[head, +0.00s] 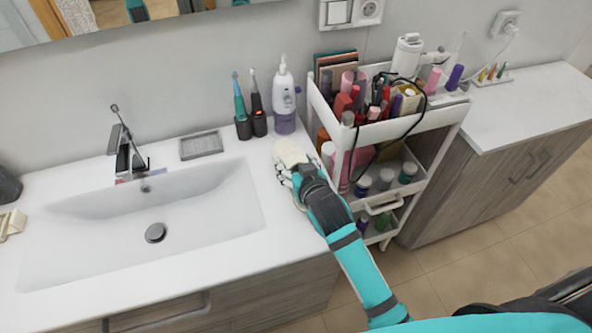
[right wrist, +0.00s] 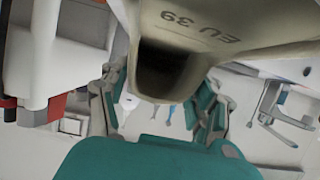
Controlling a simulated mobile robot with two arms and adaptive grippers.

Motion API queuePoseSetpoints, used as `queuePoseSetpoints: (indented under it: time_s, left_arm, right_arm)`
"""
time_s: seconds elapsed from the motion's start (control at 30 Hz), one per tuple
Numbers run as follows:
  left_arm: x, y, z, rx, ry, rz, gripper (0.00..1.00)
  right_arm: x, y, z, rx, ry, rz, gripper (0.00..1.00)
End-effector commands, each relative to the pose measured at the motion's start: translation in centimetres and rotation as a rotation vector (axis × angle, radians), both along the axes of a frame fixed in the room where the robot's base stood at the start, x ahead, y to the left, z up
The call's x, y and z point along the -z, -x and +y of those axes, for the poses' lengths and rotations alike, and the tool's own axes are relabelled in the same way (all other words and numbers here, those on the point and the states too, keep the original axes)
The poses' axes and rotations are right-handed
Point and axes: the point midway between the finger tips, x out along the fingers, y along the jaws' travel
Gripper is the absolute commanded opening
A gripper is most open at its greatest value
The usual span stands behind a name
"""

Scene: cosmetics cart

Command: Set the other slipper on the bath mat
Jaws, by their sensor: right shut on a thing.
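A pale cream slipper (head: 290,152) is in my right gripper (head: 293,176), over the right part of the white counter beside the basin. In the right wrist view the slipper (right wrist: 200,28) fills the upper middle, with "EU 39" printed on its sole and a dark opening below. The fingers of my right gripper (right wrist: 165,108) are on both sides of it, shut on it. Whether the slipper touches the counter I cannot tell. My left gripper is not in view. The bath mat and the first slipper are not in view.
A lotion bottle (head: 284,100) and electric toothbrushes (head: 257,110) stand behind the slipper. A white cart (head: 425,125) full of cosmetics is close on the right. The sink basin (head: 200,210) is on the left. Bare tiled floor (head: 475,265) shows at lower right.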

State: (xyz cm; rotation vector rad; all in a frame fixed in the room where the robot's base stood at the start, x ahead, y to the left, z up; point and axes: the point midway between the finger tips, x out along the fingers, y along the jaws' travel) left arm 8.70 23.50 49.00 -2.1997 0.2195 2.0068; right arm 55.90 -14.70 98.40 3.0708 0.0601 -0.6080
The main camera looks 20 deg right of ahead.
Motion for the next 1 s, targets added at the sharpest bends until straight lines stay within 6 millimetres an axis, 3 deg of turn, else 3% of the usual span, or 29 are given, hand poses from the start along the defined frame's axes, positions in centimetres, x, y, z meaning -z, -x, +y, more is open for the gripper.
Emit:
queuePoseSetpoints:
  time_s: [0.23, 0.6, 0.63, 0.8, 1.0]
  left_arm:
    - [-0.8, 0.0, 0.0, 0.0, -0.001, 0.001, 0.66]
    - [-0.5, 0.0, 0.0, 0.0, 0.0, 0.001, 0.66]
    - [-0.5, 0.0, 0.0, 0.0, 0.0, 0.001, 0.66]
    - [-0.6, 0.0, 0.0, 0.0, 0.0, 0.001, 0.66]
    - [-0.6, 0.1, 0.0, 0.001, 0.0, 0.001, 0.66]
  right_arm:
    - [3.0, 0.1, 0.0, 0.0, 0.001, 0.003, 0.28]
    - [3.6, 0.1, 0.0, -0.001, 0.0, 0.001, 0.28]
    - [3.7, 0.1, 0.0, -0.001, 0.0, 0.002, 0.64]
    - [3.6, 0.1, 0.0, -0.001, 0.0, 0.002, 0.87]
    - [3.6, 0.1, 0.0, -0.001, 0.0, 0.002, 0.87]
